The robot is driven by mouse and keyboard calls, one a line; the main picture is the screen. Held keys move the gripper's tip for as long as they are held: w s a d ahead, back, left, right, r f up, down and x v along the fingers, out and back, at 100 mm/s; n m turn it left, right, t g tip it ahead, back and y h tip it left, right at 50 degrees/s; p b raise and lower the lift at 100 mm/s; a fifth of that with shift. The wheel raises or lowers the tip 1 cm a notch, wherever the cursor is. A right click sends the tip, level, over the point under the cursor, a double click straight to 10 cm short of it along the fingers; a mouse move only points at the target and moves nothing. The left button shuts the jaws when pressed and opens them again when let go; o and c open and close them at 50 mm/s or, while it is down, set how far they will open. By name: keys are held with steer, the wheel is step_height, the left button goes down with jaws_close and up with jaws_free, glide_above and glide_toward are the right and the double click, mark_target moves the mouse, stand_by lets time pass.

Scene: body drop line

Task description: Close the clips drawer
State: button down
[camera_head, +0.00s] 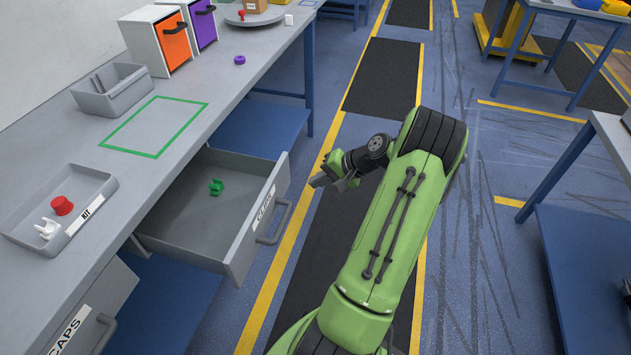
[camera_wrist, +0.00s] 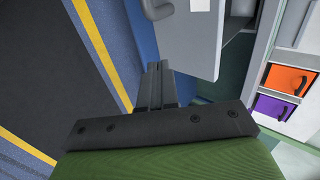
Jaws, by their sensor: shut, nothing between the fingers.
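The clips drawer (camera_head: 196,232) stands pulled out from under the grey workbench in the head view. Its front carries a "CLIPS" label and a grey bar handle (camera_head: 275,222). A green clip (camera_head: 216,187) lies inside it. My gripper (camera_head: 318,180) is in the air to the right of the drawer front, apart from the handle, and looks shut and empty. In the wrist view my gripper's fingers (camera_wrist: 155,72) are together, and part of the handle (camera_wrist: 157,10) and the drawer front (camera_wrist: 188,40) show beyond them.
A caps drawer (camera_head: 85,325) is below at the left. On the bench are a kit tray (camera_head: 88,226) with a red and a white part, a grey bin (camera_head: 112,108), and a cabinet with orange (camera_head: 175,45) and purple doors. Free floor (camera_head: 385,85) lies to the right of the bench.

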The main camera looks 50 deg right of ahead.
steer(key=w+f, duration=0.1)
steer(key=w, duration=0.1)
steer(key=w+a+f+b, duration=0.1)
steer(key=w, duration=0.1)
steer(key=w+a+f+b, duration=0.1)
steer(key=w, duration=0.1)
steer(key=shift+w+a+f, duration=0.2)
steer(key=shift+w+f, duration=0.1)
steer(key=shift+f, duration=0.1)
steer(key=shift+w+a+r, duration=0.1)
steer(key=shift+w, duration=0.3)
